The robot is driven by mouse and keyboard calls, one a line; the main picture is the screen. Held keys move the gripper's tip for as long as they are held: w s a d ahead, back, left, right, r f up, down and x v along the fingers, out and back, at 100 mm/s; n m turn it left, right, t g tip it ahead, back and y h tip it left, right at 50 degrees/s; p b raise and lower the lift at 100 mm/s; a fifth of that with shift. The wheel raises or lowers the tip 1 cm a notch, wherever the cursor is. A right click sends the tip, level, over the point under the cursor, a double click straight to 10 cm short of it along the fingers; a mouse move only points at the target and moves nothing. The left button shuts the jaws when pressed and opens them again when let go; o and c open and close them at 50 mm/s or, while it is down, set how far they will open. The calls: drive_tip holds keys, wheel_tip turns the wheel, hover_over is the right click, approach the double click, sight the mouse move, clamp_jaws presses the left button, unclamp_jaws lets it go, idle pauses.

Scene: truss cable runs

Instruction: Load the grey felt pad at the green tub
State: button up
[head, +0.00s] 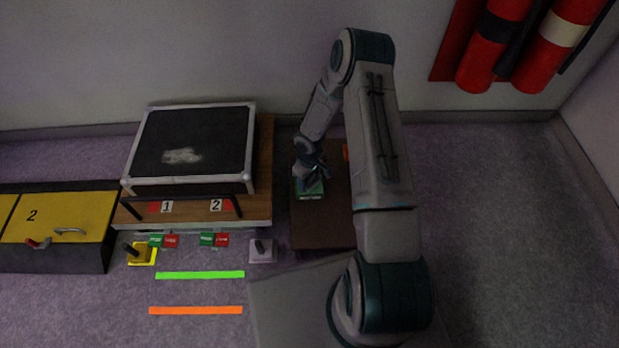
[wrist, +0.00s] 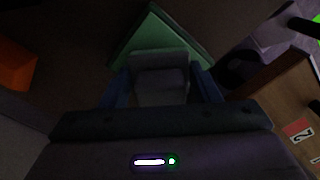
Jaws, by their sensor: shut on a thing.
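My gripper (head: 313,176) is low over the brown table, right at the green tub (head: 309,195). In the wrist view the blue fingers of my gripper (wrist: 160,84) are shut on a grey block-like piece, the grey felt pad (wrist: 160,62). The green tub (wrist: 152,28) shows just beyond the pad, and the pad covers part of it. I cannot tell whether the pad touches the tub. In the head view the pad is too small and dark to make out.
The brown table (head: 318,232) has bare room at its front. An orange item (head: 346,151) lies at its back right. A wooden bench (head: 262,180) with a black case (head: 190,145) stands to the left. Red cylinders (head: 495,45) hang on the wall.

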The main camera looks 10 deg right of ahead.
drive_tip(key=shift+r+p, duration=2.5)
drive_tip(key=shift+r, duration=1)
